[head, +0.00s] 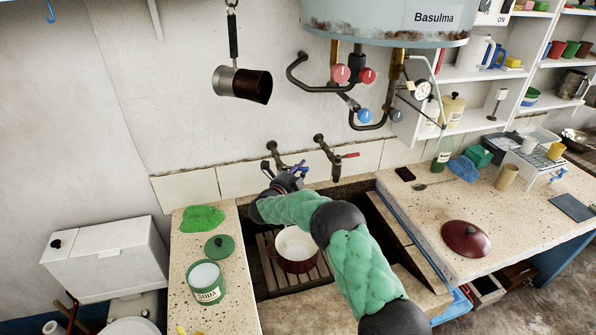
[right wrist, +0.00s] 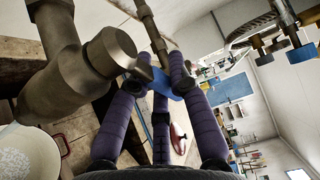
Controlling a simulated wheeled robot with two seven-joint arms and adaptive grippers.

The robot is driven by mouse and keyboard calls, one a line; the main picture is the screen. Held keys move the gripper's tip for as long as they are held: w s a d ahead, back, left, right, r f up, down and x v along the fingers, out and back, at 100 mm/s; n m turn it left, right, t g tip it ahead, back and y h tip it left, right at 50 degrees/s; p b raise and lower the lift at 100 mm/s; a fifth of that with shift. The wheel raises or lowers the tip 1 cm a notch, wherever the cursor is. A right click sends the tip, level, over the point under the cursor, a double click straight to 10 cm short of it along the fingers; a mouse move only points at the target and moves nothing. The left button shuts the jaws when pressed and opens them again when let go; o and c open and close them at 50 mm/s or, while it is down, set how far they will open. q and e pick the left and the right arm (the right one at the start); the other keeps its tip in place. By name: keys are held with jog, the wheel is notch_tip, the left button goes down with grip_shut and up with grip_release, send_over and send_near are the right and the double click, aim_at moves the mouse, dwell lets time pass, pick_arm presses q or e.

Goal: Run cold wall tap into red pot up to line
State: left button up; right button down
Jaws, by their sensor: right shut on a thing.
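The red pot (head: 293,267) stands upright on a slatted wooden rack in the stone trough. Its inside is white, and part of it shows in the wrist view (right wrist: 24,152). I cannot make out a line or a water level in it. The cold wall tap (head: 272,149) has a blue handle (head: 301,166) and sits above the pot. My right gripper (head: 296,174) is at this tap. In the wrist view its purple fingers are shut on the blue handle (right wrist: 172,90), beside the brass tap body (right wrist: 97,57). My left gripper is out of view.
The red-handled tap (head: 332,154) is just right of the cold tap. A dark red lid (head: 466,238) lies on the right counter. An open green soda tin (head: 205,283) stands on the left counter. Boiler pipes and valves (head: 354,85) hang above.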

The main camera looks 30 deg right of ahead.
jog(key=shift+s+a+f, duration=0.15)
jog(key=shift+f, duration=0.1)
jog(key=c, duration=1.4)
grip_release()
jog(key=shift+s+r, duration=0.2)
jog(key=shift+s, duration=0.05)
jog(key=shift+a, duration=0.3)
jog(key=v, duration=1.1)
jog(key=shift+a, duration=0.3)
jog(key=shift+s, duration=0.15)
